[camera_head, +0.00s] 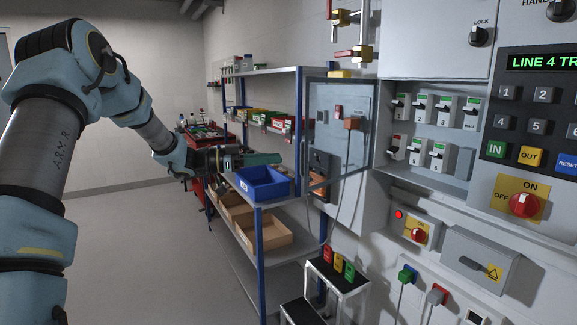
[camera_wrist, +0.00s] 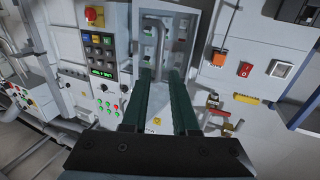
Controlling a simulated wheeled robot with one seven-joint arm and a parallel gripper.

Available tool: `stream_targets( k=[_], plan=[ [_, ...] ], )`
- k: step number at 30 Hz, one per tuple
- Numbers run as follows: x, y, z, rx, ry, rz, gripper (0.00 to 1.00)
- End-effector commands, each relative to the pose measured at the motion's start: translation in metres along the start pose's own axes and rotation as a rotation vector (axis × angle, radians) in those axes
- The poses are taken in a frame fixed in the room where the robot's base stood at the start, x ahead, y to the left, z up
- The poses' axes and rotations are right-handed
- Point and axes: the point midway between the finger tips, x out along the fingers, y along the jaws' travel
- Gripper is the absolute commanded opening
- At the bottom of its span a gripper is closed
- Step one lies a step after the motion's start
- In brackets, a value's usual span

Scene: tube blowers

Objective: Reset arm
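My arm (camera_head: 132,100) reaches from the left side of the head view out toward the shelf rack. My gripper (camera_head: 265,159) is in mid-air in front of the rack, above the blue bin (camera_head: 262,184) as seen from the head. In the wrist view my gripper (camera_wrist: 163,82) shows two dark green fingers with a clear gap between them. It is open, and nothing is held between the fingers. Beyond them the wrist view shows the panel wall, tilted, with the keypad (camera_wrist: 98,54).
The shelf rack (camera_head: 258,240) holds bins and cardboard boxes (camera_head: 262,236). An open cabinet door (camera_head: 337,130) juts out beside it. Switch panels (camera_head: 432,115) fill the right side. A small step stand (camera_head: 337,282) is at bottom centre. The floor (camera_head: 140,250) at left is clear.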

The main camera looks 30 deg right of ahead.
Motion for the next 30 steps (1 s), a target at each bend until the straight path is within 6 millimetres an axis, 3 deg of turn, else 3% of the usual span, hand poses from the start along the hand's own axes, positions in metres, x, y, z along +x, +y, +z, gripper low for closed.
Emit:
stream_targets(
  k=[6, 23, 26, 29, 30],
  plan=[
    [-0.020, 0.000, 0.001, 0.001, -0.001, 0.000, 0.27],
    [-0.022, -0.003, -0.001, 0.002, -0.006, -0.023, 0.27],
    [-0.027, -0.016, -0.002, 0.010, -0.034, -0.136, 0.27],
    [-0.049, -0.041, 0.001, 0.011, -0.106, -0.361, 0.27],
    [-0.064, -0.051, 0.004, 0.003, -0.149, -0.473, 0.27]
  ],
)
